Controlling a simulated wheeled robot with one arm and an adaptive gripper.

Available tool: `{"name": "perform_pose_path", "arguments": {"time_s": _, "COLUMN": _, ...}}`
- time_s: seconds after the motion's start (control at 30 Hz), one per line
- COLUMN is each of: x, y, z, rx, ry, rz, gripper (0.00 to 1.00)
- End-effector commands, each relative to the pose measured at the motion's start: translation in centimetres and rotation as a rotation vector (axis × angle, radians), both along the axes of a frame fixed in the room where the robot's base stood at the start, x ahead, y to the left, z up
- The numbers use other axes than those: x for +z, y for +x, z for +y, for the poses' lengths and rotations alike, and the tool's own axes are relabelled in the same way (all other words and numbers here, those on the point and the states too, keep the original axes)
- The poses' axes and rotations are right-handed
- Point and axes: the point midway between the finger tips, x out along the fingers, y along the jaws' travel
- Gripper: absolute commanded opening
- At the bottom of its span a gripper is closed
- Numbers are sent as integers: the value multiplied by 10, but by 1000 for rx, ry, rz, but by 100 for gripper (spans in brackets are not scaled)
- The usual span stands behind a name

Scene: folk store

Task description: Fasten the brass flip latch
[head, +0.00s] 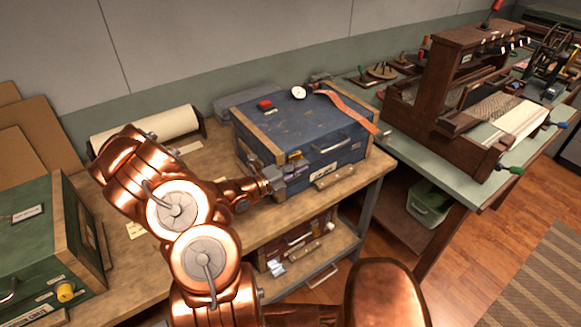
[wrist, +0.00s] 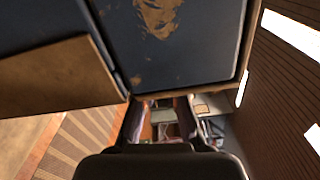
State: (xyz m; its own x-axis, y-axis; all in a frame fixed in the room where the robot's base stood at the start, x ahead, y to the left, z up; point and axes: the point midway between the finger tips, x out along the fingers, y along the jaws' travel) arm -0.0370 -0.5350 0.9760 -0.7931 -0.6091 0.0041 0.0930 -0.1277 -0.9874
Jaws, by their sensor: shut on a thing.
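The blue case (head: 300,118) with tan edge trim stands closed on the workbench. A small brass-coloured piece, which looks like the flip latch (head: 295,156), shows on its front face just beside my gripper. My gripper (head: 277,178) is at the left part of the case's front, shut on a small part there. In the wrist view the case's worn blue panel (wrist: 175,45) fills the top, and my gripper's fingers (wrist: 160,112) reach up to its edge. The part between them is mostly hidden, so the latch's exact position is unclear.
A red item (head: 265,104), a round white dial (head: 299,92) and an orange strap (head: 350,108) lie on the case lid. A green case (head: 30,240) stands at left, a paper roll (head: 150,128) behind my arm. A loom (head: 465,90) stands at right.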

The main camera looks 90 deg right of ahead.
Motion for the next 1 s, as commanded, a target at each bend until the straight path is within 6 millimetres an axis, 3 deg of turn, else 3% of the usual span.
{"name": "perform_pose_path", "arguments": {"time_s": 0.5, "x": 3, "y": -1, "z": -3, "rx": 7, "ry": 5, "rz": 10, "gripper": 0}}
{"name": "perform_pose_path", "arguments": {"time_s": 0.53, "x": 3, "y": -1, "z": -3, "rx": 7, "ry": 4, "rz": 10, "gripper": 14}}
{"name": "perform_pose_path", "arguments": {"time_s": 0.73, "x": 2, "y": -3, "z": -2, "rx": 3, "ry": 6, "rz": 9, "gripper": 34}}
{"name": "perform_pose_path", "arguments": {"time_s": 1.0, "x": 1, "y": -4, "z": -1, "rx": 1, "ry": 7, "rz": 8, "gripper": 35}}
